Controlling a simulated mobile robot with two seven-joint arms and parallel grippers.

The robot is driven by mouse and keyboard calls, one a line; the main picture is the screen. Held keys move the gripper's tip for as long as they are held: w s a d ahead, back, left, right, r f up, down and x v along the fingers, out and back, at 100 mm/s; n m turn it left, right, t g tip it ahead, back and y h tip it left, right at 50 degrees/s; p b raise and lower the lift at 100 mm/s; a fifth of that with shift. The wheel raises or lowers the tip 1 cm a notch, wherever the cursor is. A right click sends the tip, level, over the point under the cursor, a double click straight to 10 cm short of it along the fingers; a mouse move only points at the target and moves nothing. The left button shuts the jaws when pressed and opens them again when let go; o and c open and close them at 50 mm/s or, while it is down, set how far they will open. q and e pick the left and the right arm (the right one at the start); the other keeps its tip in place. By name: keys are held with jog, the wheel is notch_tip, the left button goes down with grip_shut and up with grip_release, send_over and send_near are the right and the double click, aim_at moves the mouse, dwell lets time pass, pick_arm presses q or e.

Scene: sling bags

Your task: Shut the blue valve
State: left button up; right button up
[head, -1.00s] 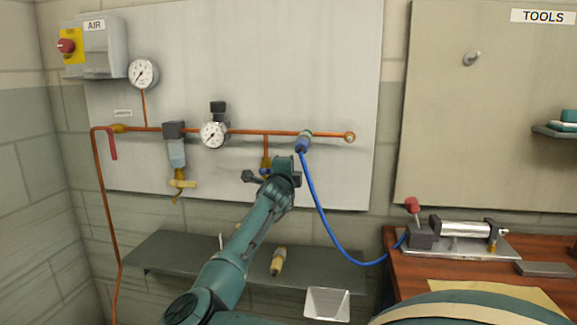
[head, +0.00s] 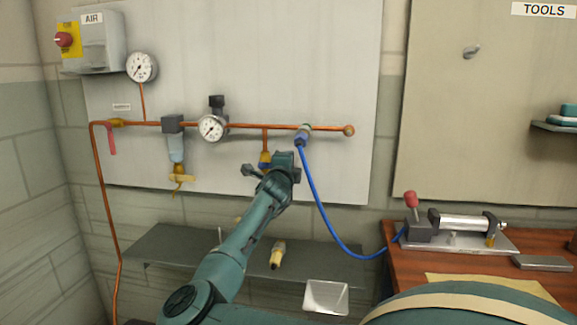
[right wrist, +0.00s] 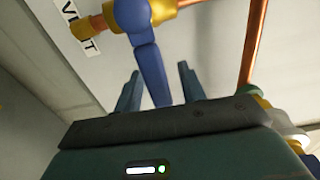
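The blue valve is a blue lever (right wrist: 151,70) on a brass body (right wrist: 162,10). It fills the top middle of the right wrist view, beside a label that is partly cut off. In the head view the valve (head: 265,158) sits on a short branch below the copper pipe, mostly hidden by my right gripper (head: 268,172). In the right wrist view my right gripper (right wrist: 160,88) is open, its two fingers on either side of the lever's free end with a gap showing on both sides. I see no grip on it. My left gripper is not in view.
The copper pipe (head: 240,126) runs along the board with a regulator gauge (head: 211,128) to the left. A blue hose (head: 318,205) hangs just right of my gripper. A grey shelf (head: 180,250) is below, and a wooden bench (head: 405,270) stands at right.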

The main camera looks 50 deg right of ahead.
jog(key=v, duration=1.3)
jog(key=shift+s, duration=0.1)
dwell(0.6)
